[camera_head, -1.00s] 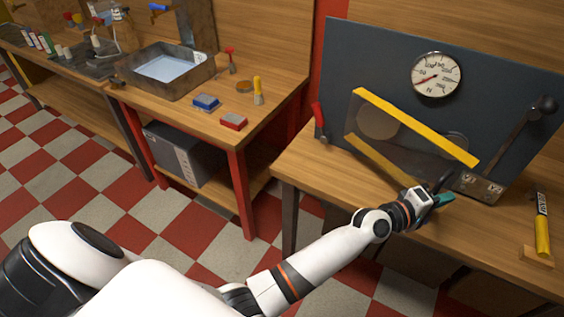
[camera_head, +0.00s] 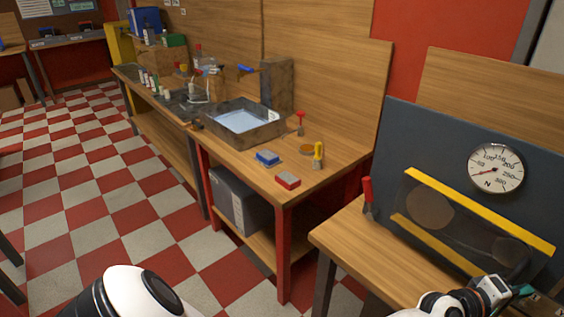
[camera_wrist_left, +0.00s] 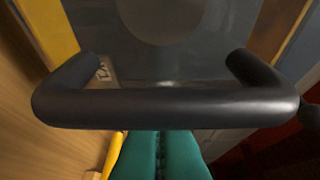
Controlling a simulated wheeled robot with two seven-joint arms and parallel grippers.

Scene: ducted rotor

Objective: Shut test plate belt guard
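The belt guard is a clear panel with a yellow upper bar (camera_head: 480,210) and a yellow lower bar (camera_head: 435,245). It stands against the dark grey test plate (camera_head: 430,135); two round discs show through it. My left gripper (camera_head: 524,291) is at the guard's lower right end in the head view. In the left wrist view its teal fingers (camera_wrist_left: 160,155) lie together with no gap. The guard's black handle (camera_wrist_left: 165,108) crosses just ahead of them and hides their tips. I cannot tell whether they touch it. My right gripper is not in view.
A round gauge (camera_head: 495,168) is on the test plate. A red-handled tool (camera_head: 367,194) stands by the plate's left edge. A separate bench at left holds a metal basin (camera_head: 245,125), a blue block (camera_head: 268,158) and a red block (camera_head: 288,180). Checkered floor lies open further left.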

